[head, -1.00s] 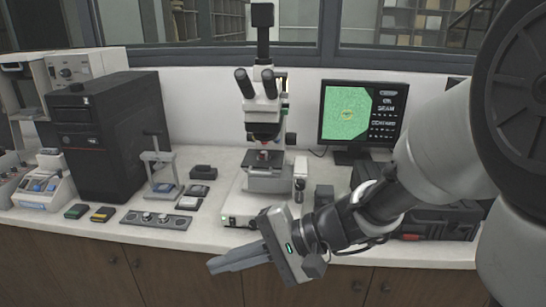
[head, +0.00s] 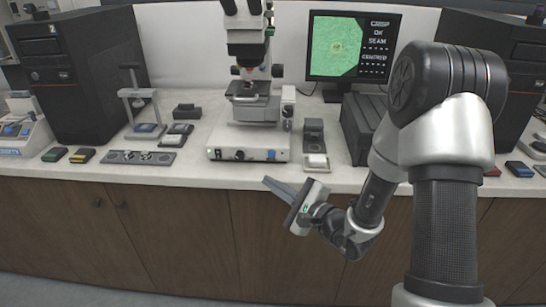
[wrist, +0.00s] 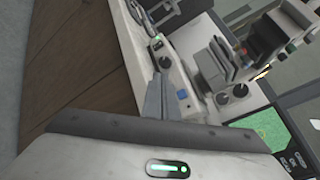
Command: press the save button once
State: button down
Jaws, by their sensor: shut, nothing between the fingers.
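A microscope (head: 252,80) stands on a white base (head: 225,150) near the bench's front edge. The base's front face has a green light, a dark knob (head: 239,155) and a blue button (head: 270,154); I cannot read a save label on any of them. The blue button also shows in the wrist view (wrist: 181,94), close beside the fingers. My gripper (head: 267,182) is shut and empty, in front of the bench and below the base's front face in the head view. Its fingers (wrist: 158,85) point toward the base in the wrist view, apart from the button as far as I can tell.
A monitor (head: 377,75) with a green picture and text stands behind, right of the microscope. A small dark unit (head: 314,135) stands right of the base. A flat panel with knobs (head: 135,157) and small blocks lie left. Free floor is in front of the cabinets (head: 170,220).

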aim_at(271, 154)
jog(key=w+p, duration=0.1)
jog(key=w, duration=0.6)
jog(key=shift+w+d+f, duration=0.1)
jog(key=shift+w, duration=0.75)
jog(key=shift+w, duration=0.1)
dwell(1.5)
jog(key=shift+w+b, duration=0.35)
jog(key=shift+b, duration=0.05)
jog(key=shift+w, duration=0.35)
dwell(0.5)
jog(key=shift+s+b, duration=0.1)
jog(key=shift+b, duration=0.2)
jog(key=shift+s, duration=0.7)
